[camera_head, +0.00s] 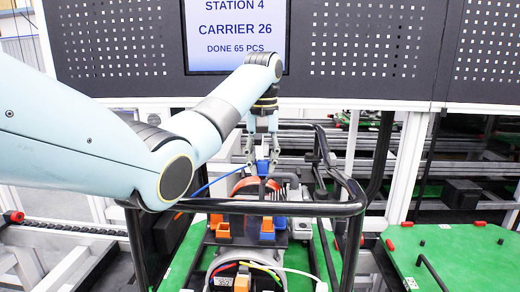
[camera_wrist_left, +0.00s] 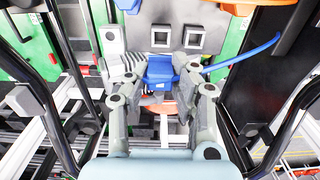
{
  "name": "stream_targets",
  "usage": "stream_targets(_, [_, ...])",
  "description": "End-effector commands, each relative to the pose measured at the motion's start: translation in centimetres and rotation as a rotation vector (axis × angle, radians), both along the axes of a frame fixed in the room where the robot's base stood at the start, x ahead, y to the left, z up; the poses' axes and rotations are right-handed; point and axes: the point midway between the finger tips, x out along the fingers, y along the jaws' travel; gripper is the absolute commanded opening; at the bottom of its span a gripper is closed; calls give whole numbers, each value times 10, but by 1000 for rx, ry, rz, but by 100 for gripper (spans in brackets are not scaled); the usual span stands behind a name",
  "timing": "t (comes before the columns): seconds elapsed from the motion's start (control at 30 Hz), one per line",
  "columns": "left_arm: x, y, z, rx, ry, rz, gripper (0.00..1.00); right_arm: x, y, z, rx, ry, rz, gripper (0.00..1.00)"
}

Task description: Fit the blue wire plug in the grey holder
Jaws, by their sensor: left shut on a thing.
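My left gripper (camera_head: 262,150) points down above the middle of the carrier and is shut on the blue wire plug (camera_head: 262,167). In the left wrist view the blue plug (camera_wrist_left: 160,70) sits between the gripper's fingers (camera_wrist_left: 163,84), with its blue wire (camera_wrist_left: 243,56) running off to the right. A grey plate with two square openings (camera_wrist_left: 177,40), which looks like the grey holder, shows beyond the plug and apart from it in the picture. The height gap between them cannot be told. My right gripper is not in view.
A black tube frame (camera_head: 270,208) surrounds the carrier. Orange blocks (camera_head: 222,230) and coloured wires (camera_head: 262,268) lie at its near side. A green pallet (camera_head: 450,255) stands at right. A perforated panel with a screen (camera_head: 235,35) is behind.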

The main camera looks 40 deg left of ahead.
Motion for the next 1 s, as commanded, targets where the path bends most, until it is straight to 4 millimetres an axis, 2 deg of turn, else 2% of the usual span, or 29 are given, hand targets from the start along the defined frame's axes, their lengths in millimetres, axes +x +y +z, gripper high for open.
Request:
stream_targets(0.17, [-1,0,-19,0,4,2,1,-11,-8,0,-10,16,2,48])
stream_targets(0.5, [-1,1,-56,1,3,2,1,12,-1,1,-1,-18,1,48])
stream_targets(0.73, [-1,1,-63,1,1,2,1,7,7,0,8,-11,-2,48])
stream_targets(1.0, [-1,1,-63,1,1,2,1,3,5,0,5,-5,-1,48])
